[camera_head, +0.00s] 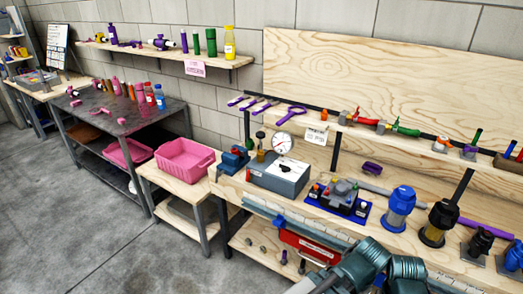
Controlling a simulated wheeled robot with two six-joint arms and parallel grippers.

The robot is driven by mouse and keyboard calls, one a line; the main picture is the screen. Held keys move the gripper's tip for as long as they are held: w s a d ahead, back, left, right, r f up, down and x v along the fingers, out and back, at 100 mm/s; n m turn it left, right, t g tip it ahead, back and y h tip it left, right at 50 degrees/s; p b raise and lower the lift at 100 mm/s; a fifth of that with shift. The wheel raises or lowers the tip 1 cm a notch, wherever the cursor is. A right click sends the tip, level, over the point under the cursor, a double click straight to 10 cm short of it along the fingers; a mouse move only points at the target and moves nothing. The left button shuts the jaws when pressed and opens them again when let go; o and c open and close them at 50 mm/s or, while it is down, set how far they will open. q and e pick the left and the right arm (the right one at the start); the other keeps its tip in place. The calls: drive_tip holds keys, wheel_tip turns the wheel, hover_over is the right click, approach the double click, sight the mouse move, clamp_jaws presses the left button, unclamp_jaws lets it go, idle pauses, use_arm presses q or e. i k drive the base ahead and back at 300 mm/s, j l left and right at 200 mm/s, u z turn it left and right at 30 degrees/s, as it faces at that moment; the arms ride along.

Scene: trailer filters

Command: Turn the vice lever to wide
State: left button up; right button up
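A small blue object (234,158), which looks like the vice, sits at the left front corner of the wooden workbench (230,181). It is beside a grey box (283,174) with a round dial gauge (283,144). It is small in the view, so I cannot make out its lever or how wide its jaws stand. Grey-teal arm links of mine show at the bottom right, in front of the bench. No fingertips of either gripper can be seen.
Tools lie on a shelf above. A pink bin (185,160) stands on a low table to the left. A red box (309,246) is below the bench front. Floor at the left is clear.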

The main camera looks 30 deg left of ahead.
sight(218, 174)
drive_tip(key=j, duration=0.75)
drive_tip(key=j+z, duration=0.15)
drive_tip(key=j, duration=1.4)
drive_tip(key=j+z, duration=0.15)
drive_tip(key=j, duration=0.6)
drive_tip(key=k+j, duration=0.1)
drive_tip(key=j, duration=0.65)
drive_tip(key=k+j+z, duration=0.15)
drive_tip(key=j, duration=0.6)
drive_tip(key=i+j, duration=0.1)
drive_tip(key=i, duration=0.55)
drive_tip(key=k+l, duration=0.25)
drive_tip(key=l, duration=0.2)
drive_tip(key=k+l, duration=0.3)
drive_tip(key=l, duration=0.15)
